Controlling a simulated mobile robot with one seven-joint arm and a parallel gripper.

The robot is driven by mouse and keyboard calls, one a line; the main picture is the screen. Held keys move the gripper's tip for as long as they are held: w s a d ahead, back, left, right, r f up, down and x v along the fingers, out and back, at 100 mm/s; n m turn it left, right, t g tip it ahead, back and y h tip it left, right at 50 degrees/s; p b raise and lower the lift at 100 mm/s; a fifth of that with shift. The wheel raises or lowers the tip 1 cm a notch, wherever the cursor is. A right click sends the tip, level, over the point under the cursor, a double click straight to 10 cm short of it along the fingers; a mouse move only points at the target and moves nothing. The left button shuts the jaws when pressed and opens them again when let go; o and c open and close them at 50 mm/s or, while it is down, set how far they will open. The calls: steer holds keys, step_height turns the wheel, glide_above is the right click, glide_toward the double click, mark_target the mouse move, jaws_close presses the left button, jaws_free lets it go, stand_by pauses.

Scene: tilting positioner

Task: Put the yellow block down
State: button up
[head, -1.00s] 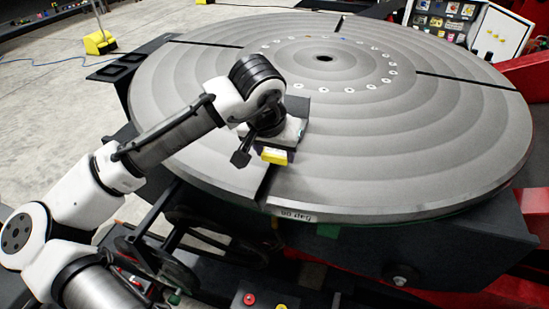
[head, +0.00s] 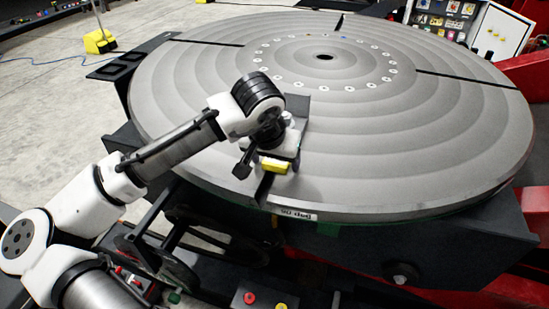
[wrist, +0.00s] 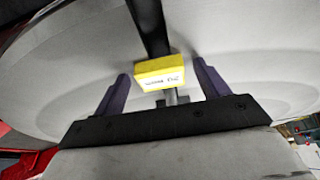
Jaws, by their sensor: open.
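The yellow block (head: 275,166) is at the front part of the grey round table (head: 430,150), beside a dark radial slot. In the wrist view the block (wrist: 163,71) shows a white label with dark lettering, and a short grey stub shows below it. My gripper (head: 278,160) is at the block. In the wrist view its two purple fingers (wrist: 160,75) stand apart on either side of the block, with a visible gap on each side. Whether the block rests fully on the table surface cannot be told.
The round table has dark radial slots and a ring of small discs (head: 350,90) around its centre hole. A control cabinet (head: 498,38) stands at the back right. Red and yellow buttons (head: 250,298) sit at the front. The table's right half is clear.

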steer(key=shift+r, duration=0.1)
steer(key=shift+r, duration=0.25)
steer(key=v, duration=1.1)
steer(key=shift+s+r, duration=0.2)
steer(key=shift+r, duration=0.15)
